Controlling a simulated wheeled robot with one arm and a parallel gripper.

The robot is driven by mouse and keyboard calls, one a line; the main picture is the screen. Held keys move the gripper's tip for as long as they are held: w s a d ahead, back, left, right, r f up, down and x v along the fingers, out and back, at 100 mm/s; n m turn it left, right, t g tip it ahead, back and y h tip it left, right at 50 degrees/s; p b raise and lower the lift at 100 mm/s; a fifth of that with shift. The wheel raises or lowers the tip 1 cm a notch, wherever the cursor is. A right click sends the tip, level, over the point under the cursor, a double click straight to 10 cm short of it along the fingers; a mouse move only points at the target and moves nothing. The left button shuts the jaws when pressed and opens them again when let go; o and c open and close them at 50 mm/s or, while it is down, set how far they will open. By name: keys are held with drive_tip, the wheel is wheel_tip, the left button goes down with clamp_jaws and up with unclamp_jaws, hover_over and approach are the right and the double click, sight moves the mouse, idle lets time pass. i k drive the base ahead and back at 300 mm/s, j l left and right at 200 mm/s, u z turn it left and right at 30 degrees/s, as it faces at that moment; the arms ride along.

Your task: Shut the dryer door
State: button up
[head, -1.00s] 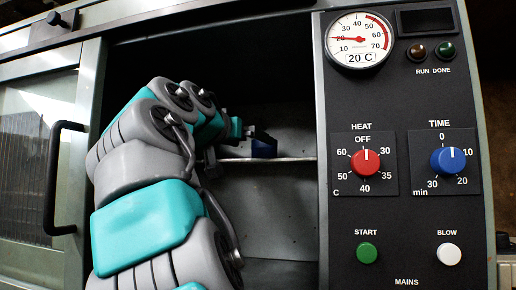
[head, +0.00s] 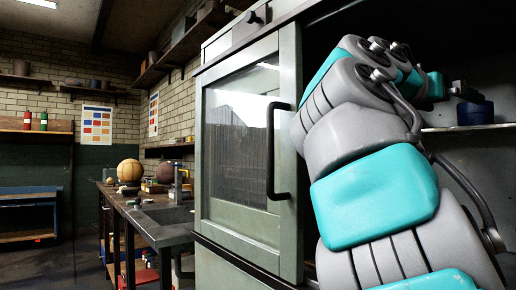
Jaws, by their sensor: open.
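The dryer door (head: 288,155) is a grey-green frame with a glass window and a black upright handle (head: 272,150). It stands open at the left of the dark dryer opening. My arm reaches past the door's right edge into the dryer. My gripper (head: 466,92) is a small dark shape at the arm's far end, inside the opening and well right of the handle. It is open; its fingertips are hard to make out. A dark blue object (head: 475,113) sits on the dryer shelf (head: 450,129) just below it. My arm hides much of the opening.
A workbench (head: 150,222) with a large tan ball (head: 130,171) and several small things stands left of the dryer. A blue bench (head: 30,205) is by the far wall. Wall shelves hang above. The floor at the far left is clear.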

sight(286, 263)
drive_tip(key=k+j, duration=0.15)
drive_tip(key=j, duration=0.15)
drive_tip(key=k+j+u, duration=0.1)
drive_tip(key=k+j, duration=0.25)
drive_tip(key=j, duration=0.25)
drive_tip(key=k+j+u, duration=0.1)
drive_tip(key=j, duration=0.2)
